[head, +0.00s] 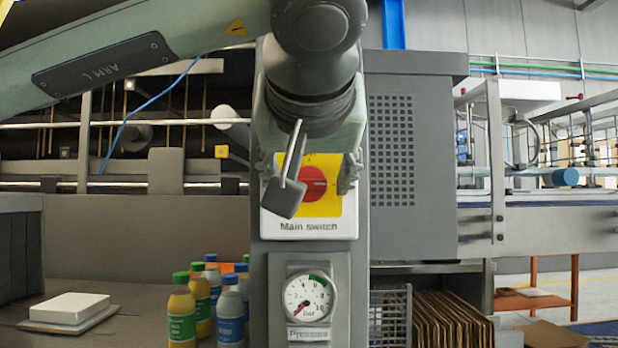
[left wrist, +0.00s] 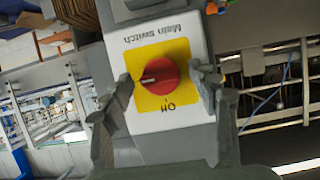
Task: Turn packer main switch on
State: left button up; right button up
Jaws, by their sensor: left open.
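The main switch is a red round knob (head: 313,184) on a yellow plate (head: 326,205), above the words "Main switch" on the grey post. In the left wrist view the knob (left wrist: 163,77) appears upside down, with its pale pointer mark toward the picture's left, away from the "ON" label (left wrist: 166,106). My left gripper (head: 308,174) is open in front of the switch, its fingers on either side of the knob. In the left wrist view the gripper (left wrist: 163,88) shows gaps between its fingers and the knob. A grey part on my arm hides the knob's left side in the head view.
A pressure gauge (head: 310,300) sits on the post below the switch. Bottles (head: 182,318) stand to the left, near a white box (head: 70,308). A grey perforated cabinet (head: 410,150) is close on the right.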

pick_arm(q)
jog(key=v, duration=1.2)
